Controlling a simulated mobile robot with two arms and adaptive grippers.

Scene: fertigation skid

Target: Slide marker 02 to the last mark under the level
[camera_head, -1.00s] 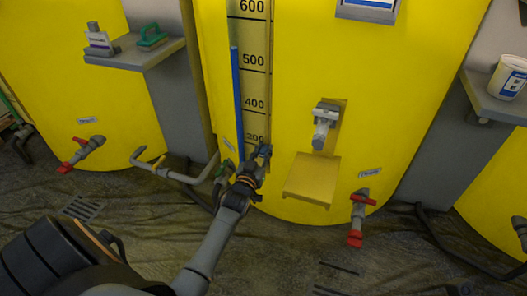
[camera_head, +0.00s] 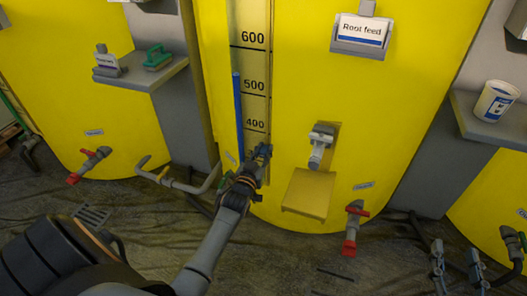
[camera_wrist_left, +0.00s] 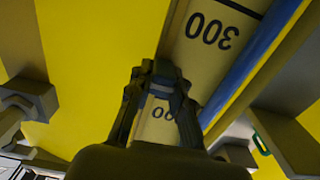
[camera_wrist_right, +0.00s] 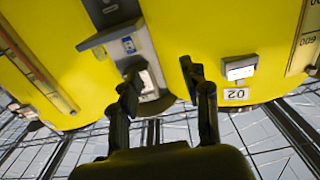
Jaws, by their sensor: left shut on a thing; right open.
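The tank scale (camera_head: 258,65) runs up the yellow tank, with the blue level column (camera_head: 239,110) along its left side. The column's top lies between the marks at 600 and 500. My left gripper (camera_head: 262,152) is at the scale just below the 400 mark. In the left wrist view it (camera_wrist_left: 157,72) is shut on a small grey-blue piece, apparently marker 02 (camera_wrist_left: 160,85), on the scale above 300. The fingers hide most of it. My right gripper (camera_wrist_right: 163,88) is open and empty, away from the tank. A plate reading 02 (camera_wrist_right: 236,94) shows in the right wrist view.
A Root feed sign (camera_head: 360,34) and a valve with a yellow ledge (camera_head: 309,192) are right of the scale. A shelf (camera_head: 142,74) juts out at left, and another (camera_head: 490,122) with a white tub (camera_head: 497,101) at right. Red-handled taps (camera_head: 353,228) sit low.

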